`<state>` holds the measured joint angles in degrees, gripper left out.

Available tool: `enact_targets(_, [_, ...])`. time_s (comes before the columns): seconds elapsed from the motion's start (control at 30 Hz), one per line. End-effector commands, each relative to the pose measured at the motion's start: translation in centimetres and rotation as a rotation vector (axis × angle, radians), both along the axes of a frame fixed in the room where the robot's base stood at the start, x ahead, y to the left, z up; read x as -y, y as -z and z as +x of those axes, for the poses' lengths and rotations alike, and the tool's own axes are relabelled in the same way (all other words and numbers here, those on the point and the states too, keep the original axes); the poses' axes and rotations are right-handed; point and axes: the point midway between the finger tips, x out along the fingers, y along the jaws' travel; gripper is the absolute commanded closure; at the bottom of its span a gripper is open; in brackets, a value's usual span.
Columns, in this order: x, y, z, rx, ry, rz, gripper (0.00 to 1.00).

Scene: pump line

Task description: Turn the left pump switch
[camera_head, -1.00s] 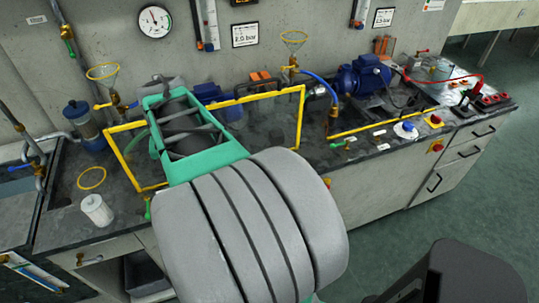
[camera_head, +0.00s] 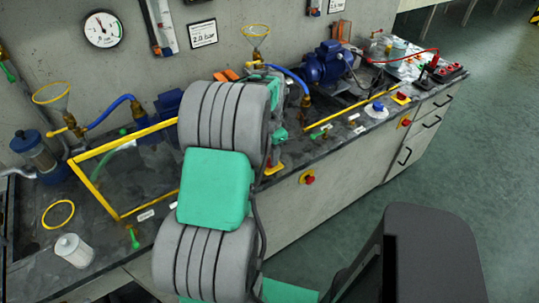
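The left pump (camera_head: 168,102) is a blue body mostly hidden behind my arm. The left pump switch does not show clearly; its spot appears covered by my arm. A small yellow box (camera_head: 273,169) peeks out at the arm's right edge, on the bench front edge. The right pump's blue knob (camera_head: 377,106) on a white round base is in plain view.
The right blue pump (camera_head: 326,63) stands further along the bench. Red stop buttons sit on the bench front, one left (camera_head: 308,178) and one right (camera_head: 406,122). The floor at right is clear.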

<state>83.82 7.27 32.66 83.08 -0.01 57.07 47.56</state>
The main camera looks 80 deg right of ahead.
Motion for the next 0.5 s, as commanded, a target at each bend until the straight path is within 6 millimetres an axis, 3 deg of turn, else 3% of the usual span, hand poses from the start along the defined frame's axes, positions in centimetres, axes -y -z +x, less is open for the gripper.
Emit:
enact_targets(0.33, [0.03, 0.98, -0.05, 0.0, 0.0, -0.001, 0.64])
enact_targets(0.5, [0.02, 0.96, -0.05, 0.0, 0.0, -0.001, 0.78])
